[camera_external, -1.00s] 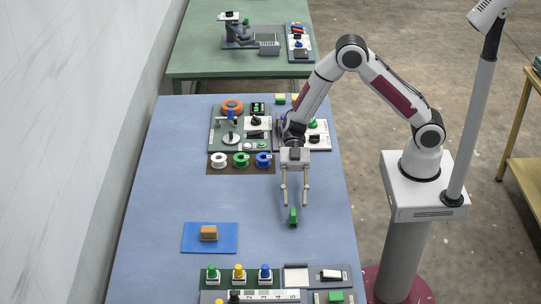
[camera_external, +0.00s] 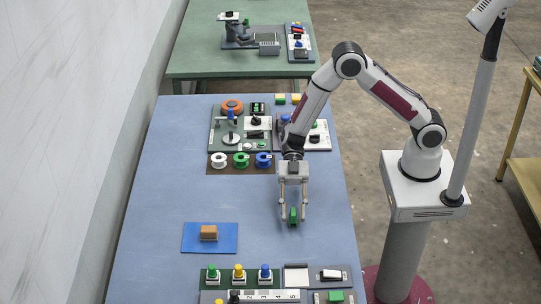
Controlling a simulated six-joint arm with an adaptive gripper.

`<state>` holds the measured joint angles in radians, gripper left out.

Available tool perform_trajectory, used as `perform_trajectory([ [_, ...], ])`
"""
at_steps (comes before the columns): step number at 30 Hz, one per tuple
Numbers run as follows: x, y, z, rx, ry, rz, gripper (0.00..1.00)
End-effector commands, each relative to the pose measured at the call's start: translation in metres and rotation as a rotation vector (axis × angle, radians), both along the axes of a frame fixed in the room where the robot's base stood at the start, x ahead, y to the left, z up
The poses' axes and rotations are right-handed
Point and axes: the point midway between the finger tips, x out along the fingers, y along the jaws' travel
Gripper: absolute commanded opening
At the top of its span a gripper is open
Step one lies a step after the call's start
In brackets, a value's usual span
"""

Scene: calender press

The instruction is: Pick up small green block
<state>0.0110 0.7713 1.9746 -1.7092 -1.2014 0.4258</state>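The small green block (camera_external: 293,216) stands on the blue table in front of the arm's base, towards the table's right side. My gripper (camera_external: 293,214) points down over it, with one finger on each side of the block. The fingers are spread wider than the block, and a gap shows on both sides. The gripper looks open and empty. The block's lower part shows below the fingertips. Whether the fingertips reach the table is too small to tell.
A blue mat (camera_external: 226,244) with a brown block (camera_external: 208,232) lies to the left. Panels with coloured buttons (camera_external: 239,273) stand at the front. Spools (camera_external: 241,160) and fixtures are behind the gripper. The table's middle (camera_external: 180,190) is clear.

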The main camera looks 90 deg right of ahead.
Motion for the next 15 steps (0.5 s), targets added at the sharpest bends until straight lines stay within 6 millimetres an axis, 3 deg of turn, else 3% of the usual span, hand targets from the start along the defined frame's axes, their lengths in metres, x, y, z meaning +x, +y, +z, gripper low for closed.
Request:
perform_trajectory([
  [11, 0.0000, -0.0002, 0.0000, 0.000, 0.000, 0.000, 0.32],
  [15, 0.0000, -0.0002, 0.0000, 0.000, 0.000, 0.000, 0.01],
])
